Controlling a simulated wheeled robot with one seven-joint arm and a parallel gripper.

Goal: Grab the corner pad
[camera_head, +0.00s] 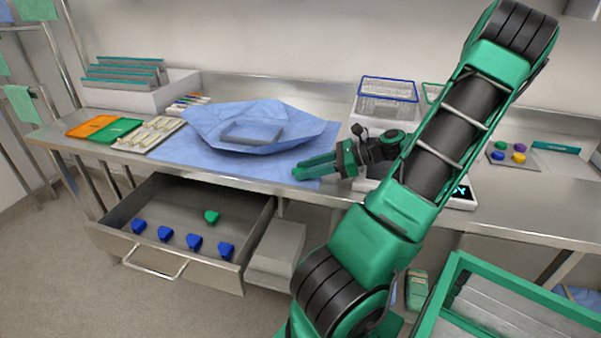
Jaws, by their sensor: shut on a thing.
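Several blue corner pads (194,242) sit in a row along the front of the open drawer (148,210). A single green pad (212,216) lies behind them, toward the drawer's right side. My gripper (299,172) is above the bench, right of the blue-wrapped bundle, pointing left over the blue sheet. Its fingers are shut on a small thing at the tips. It looks green like the fingers and may be a corner pad, but its outline blends with them. Whether it touches the sheet is unclear.
Orange (91,126) and green (117,130) mats lie left. A wire basket (386,98) stands behind my gripper. A green-framed cart (505,295) is at lower right. Floor left of the drawer is clear.

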